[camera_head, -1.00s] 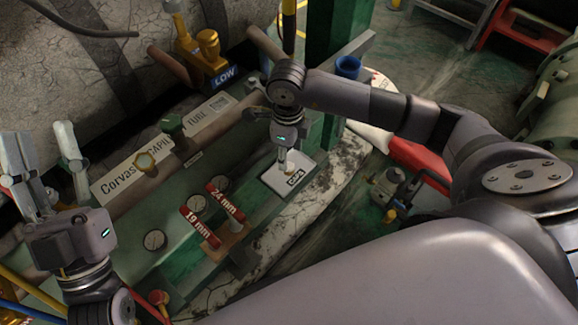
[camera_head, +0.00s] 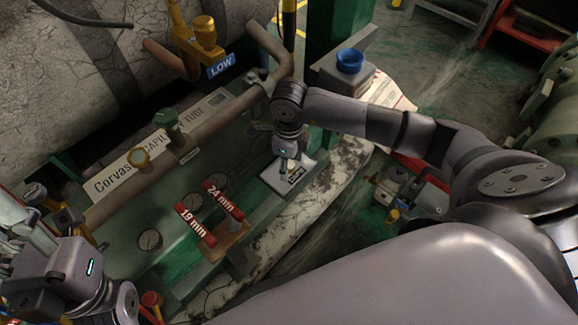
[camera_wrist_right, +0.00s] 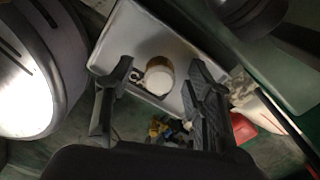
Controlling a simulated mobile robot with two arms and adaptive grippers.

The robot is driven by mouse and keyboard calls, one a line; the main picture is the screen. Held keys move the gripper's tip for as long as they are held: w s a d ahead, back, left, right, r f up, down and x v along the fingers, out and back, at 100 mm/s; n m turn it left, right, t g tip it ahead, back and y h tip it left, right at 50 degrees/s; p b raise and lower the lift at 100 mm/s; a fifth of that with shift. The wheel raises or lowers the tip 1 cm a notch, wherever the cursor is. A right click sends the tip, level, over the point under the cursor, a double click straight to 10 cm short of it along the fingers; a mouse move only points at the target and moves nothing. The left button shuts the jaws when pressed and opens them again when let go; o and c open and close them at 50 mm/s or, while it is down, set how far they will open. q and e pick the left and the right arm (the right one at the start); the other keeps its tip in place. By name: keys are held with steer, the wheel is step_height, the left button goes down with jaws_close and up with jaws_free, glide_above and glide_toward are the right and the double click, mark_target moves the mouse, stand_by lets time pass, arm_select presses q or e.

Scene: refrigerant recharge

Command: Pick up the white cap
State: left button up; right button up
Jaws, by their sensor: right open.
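The white cap (camera_wrist_right: 158,79) shows in the right wrist view, with a tan-brown part beside its upper edge. It is over the white tray (camera_wrist_right: 122,42), which also shows in the head view (camera_head: 272,181) with a label reading "CAPS". My right gripper (camera_wrist_right: 156,84) is open, with one finger on each side of the cap in that picture. I cannot tell whether the fingers touch it. In the head view my right gripper (camera_head: 286,162) points down at the tray and hides the cap. My left gripper (camera_head: 28,232) is at the left edge, partly cut off.
Gauges, a brown pipe (camera_head: 190,143) and valves lie behind. A green post (camera_head: 338,60) and a blue cup-shaped thing (camera_head: 350,60) are behind my right arm.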

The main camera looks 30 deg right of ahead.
steer(key=shift+c, duration=0.4)
jaws_close()
